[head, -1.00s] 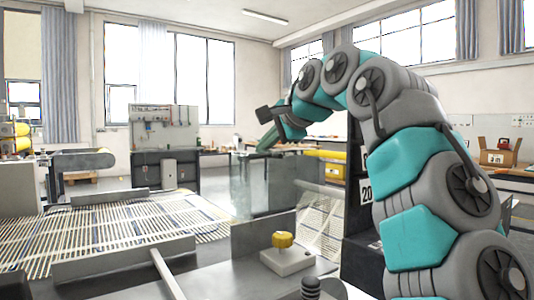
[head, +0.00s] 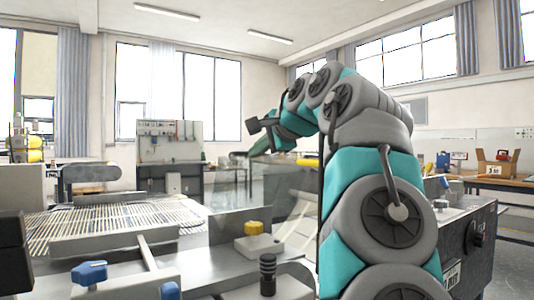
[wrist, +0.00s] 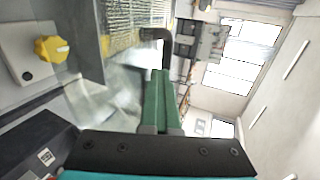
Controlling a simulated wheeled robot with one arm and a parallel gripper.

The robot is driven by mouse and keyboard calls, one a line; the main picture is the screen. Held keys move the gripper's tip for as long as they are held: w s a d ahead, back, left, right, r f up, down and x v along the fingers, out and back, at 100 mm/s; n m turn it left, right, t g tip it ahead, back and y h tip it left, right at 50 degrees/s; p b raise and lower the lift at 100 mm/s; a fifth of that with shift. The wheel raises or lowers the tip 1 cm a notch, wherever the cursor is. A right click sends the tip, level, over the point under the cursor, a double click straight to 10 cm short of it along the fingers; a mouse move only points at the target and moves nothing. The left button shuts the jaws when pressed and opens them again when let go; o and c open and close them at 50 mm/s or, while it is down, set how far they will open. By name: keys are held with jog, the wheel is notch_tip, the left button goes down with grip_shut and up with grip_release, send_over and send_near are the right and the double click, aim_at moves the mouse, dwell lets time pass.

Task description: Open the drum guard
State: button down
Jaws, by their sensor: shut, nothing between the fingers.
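A clear, curved panel, which looks like the drum guard (head: 297,218), stands on the machine just left of my arm in the head view. Its edges are faint, and I cannot tell how far open it is. In the wrist view the clear panel (wrist: 108,95) lies left of my fingers. My gripper (head: 238,154) reaches left above the panel in the head view. In the wrist view its green fingers (wrist: 160,74) are together and empty. A dark hooked bar (wrist: 155,34) shows just beyond the fingertips; I cannot tell whether they touch.
A yellow knob (head: 253,228) on a pale block, a black knob (head: 267,268) and blue knobs (head: 89,272) stand on the machine in front. A mesh bed (head: 105,225) lies at left. A workbench with boxes (head: 497,165) stands at right.

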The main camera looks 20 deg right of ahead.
jog(key=b+v, duration=0.1)
jog(key=v, duration=0.9)
